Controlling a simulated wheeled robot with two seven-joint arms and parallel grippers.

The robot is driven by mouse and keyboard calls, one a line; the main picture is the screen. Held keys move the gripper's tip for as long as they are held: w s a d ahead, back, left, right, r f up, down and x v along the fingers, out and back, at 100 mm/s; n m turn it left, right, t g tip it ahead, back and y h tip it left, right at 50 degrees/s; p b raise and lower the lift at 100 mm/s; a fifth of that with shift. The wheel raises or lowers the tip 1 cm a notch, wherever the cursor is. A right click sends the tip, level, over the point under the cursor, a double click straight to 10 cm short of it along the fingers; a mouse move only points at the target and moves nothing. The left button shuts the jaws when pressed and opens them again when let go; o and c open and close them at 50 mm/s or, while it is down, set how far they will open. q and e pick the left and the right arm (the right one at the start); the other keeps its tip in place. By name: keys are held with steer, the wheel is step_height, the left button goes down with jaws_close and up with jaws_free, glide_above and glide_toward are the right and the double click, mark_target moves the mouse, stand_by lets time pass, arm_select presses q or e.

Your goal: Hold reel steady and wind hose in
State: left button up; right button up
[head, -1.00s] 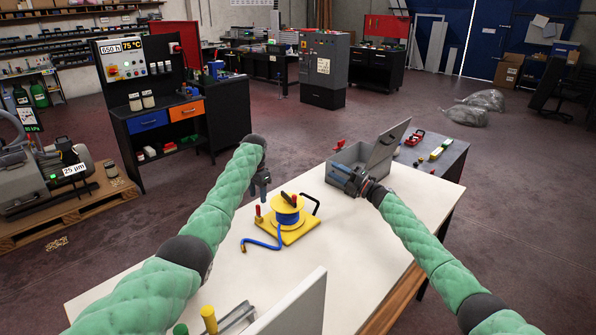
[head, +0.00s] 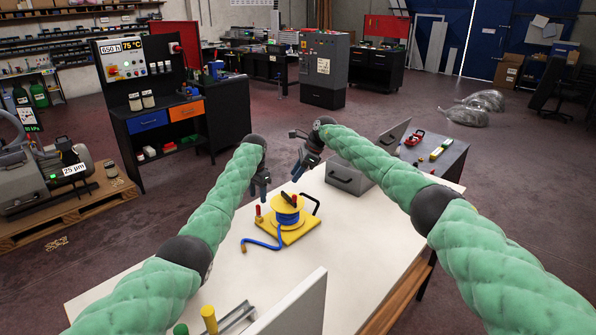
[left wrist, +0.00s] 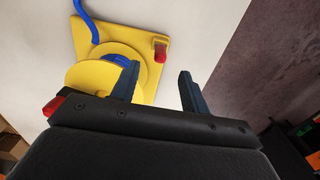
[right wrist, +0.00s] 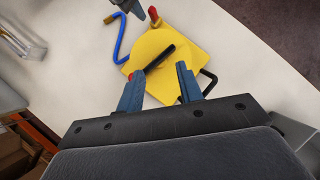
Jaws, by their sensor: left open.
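The reel (head: 287,206) has a yellow top disc, a yellow base plate and a dark crank (right wrist: 160,58) with a red knob. It stands on the white table. The blue hose (head: 265,244) comes off its drum and its free end lies curled on the table in front. My left gripper (head: 260,192) is open and empty, just behind and left of the reel, above the table. My right gripper (head: 299,175) is open and empty, above and behind the reel. In the right wrist view a finger partly covers the crank's knob end.
A grey open-lidded box (head: 348,180) stands behind and right of the reel. A black bent handle (head: 315,203) rises beside the reel. A red-handled clamp (head: 258,214) is at its left. The table (head: 345,255) is clear to the right.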

mark_target(260, 214)
arm_select(q)
steer(key=shift+f, duration=3.9)
arm_select(e)
steer(key=shift+s+d+r+n+h, duration=0.1)
steer(key=shift+r+n+h, duration=0.2)
steer(key=shift+h, duration=0.2)
steer(key=shift+s+d+r+n+h, duration=0.1)
steer(key=shift+r+n+h, duration=0.15)
steer(key=shift+h, duration=0.25)
